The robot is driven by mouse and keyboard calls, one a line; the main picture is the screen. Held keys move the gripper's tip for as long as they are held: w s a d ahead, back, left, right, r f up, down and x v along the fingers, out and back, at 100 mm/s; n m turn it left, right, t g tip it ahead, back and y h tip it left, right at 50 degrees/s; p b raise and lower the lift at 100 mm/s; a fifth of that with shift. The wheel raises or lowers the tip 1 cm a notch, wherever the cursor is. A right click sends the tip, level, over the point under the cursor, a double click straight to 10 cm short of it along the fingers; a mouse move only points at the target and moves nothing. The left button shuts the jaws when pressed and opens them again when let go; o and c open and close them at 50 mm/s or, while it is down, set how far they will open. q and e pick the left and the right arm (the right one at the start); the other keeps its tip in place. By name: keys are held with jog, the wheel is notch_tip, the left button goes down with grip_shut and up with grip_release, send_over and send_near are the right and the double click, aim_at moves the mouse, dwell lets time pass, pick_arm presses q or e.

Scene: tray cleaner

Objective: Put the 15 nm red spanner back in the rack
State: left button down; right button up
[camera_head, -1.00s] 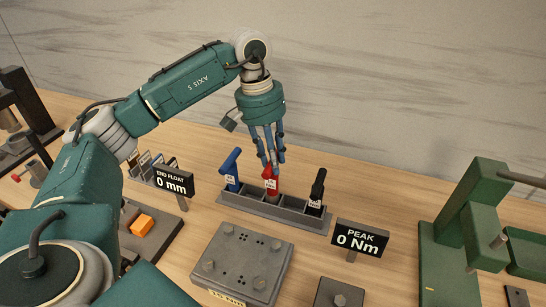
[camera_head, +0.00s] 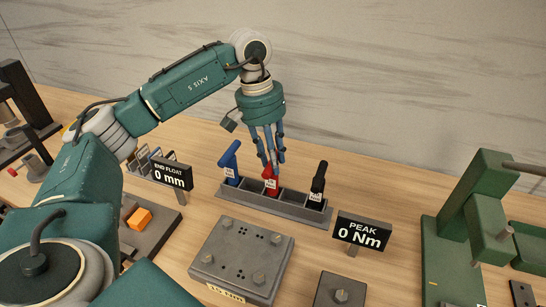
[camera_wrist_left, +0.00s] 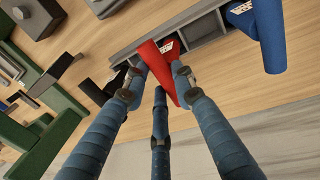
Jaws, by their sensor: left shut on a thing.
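The red spanner (camera_head: 270,182) stands in the middle part of the grey rack (camera_head: 285,206), between the blue and black spanners. It has a white label too small to read. My left gripper (camera_head: 271,160) comes down from above and is shut on its upper end. In the left wrist view the red spanner (camera_wrist_left: 163,65) is between the blue-grey fingers (camera_wrist_left: 158,82), with the rack (camera_wrist_left: 205,28) behind it. Its lower end is hidden, so I cannot tell how deep it sits. My right gripper is not in view.
The blue spanner (camera_head: 229,163) stands left in the rack, the black one (camera_head: 319,183) right. A "PEAK 0 Nm" sign (camera_head: 362,233) and grey bolted plate (camera_head: 242,258) are in front. An "END FLOAT 0 mm" sign (camera_head: 172,174) is left, a green press (camera_head: 455,240) right.

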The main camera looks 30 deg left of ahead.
pick_arm(q)
jog(key=c, duration=1.3)
grip_release()
jog(key=shift+c, duration=0.2)
notch_tip(320, 180, up, 12)
jog(key=a, duration=0.2)
jog(key=shift+s, duration=0.35)
jog(key=shift+f, duration=0.15)
